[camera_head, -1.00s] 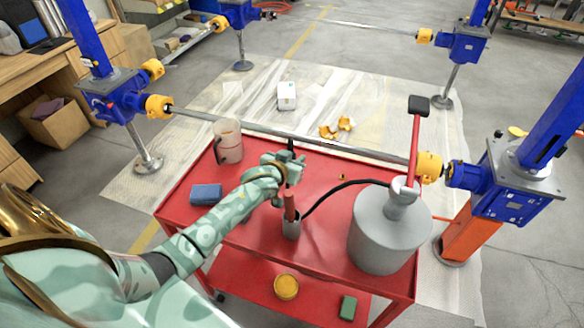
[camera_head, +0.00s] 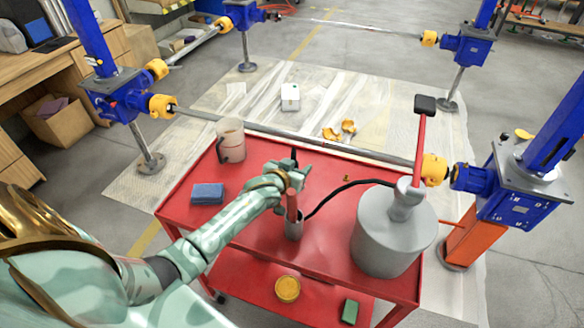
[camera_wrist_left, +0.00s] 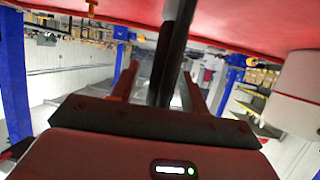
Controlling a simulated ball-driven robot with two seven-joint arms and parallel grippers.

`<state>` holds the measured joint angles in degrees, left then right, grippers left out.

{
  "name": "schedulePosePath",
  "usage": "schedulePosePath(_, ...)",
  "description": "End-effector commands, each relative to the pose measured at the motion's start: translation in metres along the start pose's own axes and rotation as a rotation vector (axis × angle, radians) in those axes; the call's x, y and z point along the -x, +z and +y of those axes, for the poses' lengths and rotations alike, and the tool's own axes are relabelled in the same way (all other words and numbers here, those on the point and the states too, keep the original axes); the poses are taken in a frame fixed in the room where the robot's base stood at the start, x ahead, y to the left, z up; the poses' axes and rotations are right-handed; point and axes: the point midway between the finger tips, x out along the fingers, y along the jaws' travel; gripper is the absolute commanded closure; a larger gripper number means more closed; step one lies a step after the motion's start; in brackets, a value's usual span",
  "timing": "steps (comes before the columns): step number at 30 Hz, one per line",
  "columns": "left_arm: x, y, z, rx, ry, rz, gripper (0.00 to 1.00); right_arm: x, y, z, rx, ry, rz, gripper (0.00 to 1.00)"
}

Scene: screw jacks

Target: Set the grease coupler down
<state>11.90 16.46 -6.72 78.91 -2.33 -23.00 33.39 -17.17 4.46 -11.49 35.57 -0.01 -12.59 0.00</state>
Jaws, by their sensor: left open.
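My right gripper is out of view.
A yellow tin (camera_head: 287,289) and a green block (camera_head: 349,311) lie on the lower shelf. A long shaft (camera_head: 300,142) between blue jacks runs behind the cart.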

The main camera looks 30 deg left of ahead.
Motion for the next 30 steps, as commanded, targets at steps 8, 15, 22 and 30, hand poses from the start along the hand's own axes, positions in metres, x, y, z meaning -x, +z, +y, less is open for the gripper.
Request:
schedulePosePath(8, 0.057, -0.003, 0.000, 0.002, 0.001, 0.000, 0.55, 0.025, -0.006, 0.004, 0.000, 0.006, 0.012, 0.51)
schedulePosePath(15, 0.105, -0.002, 0.000, 0.002, 0.000, -0.001, 0.55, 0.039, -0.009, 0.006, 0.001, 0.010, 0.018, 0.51)
schedulePosePath(22, 0.120, 0.000, 0.000, 0.001, -0.001, 0.000, 0.55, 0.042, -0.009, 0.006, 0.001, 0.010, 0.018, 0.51)
schedulePosePath(30, 0.119, 0.000, 0.000, 0.001, -0.001, 0.000, 0.55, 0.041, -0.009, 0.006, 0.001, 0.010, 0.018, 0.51)
